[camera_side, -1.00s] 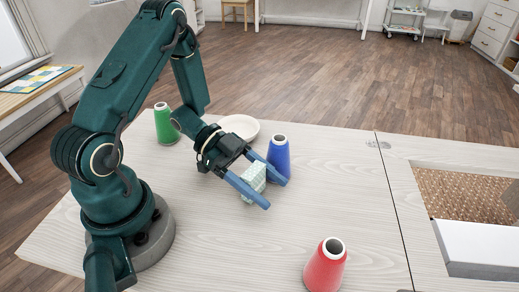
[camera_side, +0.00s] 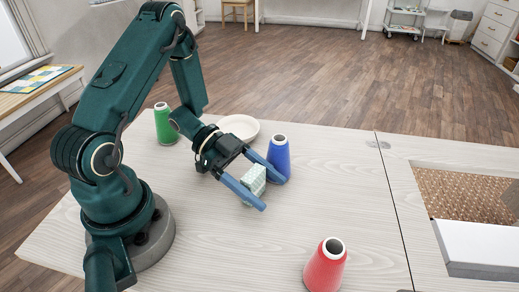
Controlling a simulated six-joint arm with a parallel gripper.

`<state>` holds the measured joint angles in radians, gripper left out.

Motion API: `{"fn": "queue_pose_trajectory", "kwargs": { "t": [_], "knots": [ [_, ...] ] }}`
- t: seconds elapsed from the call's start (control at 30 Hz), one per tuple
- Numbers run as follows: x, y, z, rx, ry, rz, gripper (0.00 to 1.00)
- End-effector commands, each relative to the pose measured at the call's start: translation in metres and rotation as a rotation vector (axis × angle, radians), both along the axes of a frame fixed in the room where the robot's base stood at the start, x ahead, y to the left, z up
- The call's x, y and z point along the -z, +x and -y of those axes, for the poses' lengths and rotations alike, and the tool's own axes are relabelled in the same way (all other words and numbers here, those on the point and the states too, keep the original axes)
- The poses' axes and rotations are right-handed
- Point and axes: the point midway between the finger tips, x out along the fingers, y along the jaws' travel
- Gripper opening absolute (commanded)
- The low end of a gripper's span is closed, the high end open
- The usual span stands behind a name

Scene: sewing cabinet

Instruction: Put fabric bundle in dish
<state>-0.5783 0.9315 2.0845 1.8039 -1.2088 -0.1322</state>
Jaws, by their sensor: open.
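The fabric bundle (camera_side: 254,180) is a small pale green patterned block on the light wooden table. My gripper (camera_side: 273,195) is open, with its two blue fingers on either side of the bundle. The near finger hides part of the bundle's lower side. I cannot tell whether either finger touches it. The dish (camera_side: 239,126) is a shallow pale pinkish-white bowl behind my gripper, near the table's far edge. My wrist hides part of the dish's near side.
A blue cone spool (camera_side: 279,157) stands right beside the far finger. A green cone (camera_side: 164,124) stands at the back left, and a red cone (camera_side: 326,267) at the front. A recessed opening (camera_side: 465,195) lies at the right. The table's middle right is clear.

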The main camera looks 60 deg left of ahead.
Motion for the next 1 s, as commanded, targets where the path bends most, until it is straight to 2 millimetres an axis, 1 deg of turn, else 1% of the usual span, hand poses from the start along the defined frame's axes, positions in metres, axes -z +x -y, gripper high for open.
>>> {"fn": "queue_pose_trajectory", "kwargs": {
  "t": [0.4, 0.5, 0.63, 0.7, 0.77, 0.83, 0.87, 0.93, 1.0],
  "knots": [
    [-0.030, -0.028, -0.071, -0.007, 0.004, 0.005, 0.81],
    [-0.036, -0.033, -0.084, -0.005, 0.004, 0.004, 0.81],
    [-0.041, -0.038, -0.094, -0.003, 0.002, 0.002, 0.81],
    [-0.042, -0.037, -0.097, -0.008, 0.012, 0.006, 0.81],
    [-0.043, -0.029, -0.099, -0.030, 0.049, 0.022, 0.81],
    [-0.044, -0.009, -0.103, -0.086, 0.131, 0.060, 0.81],
    [-0.045, 0.002, -0.105, -0.121, 0.178, 0.083, 0.81],
    [-0.053, 0.034, -0.114, -0.231, 0.306, 0.144, 0.81],
    [-0.068, 0.066, -0.125, -0.368, 0.434, 0.205, 0.81]
  ]
}}
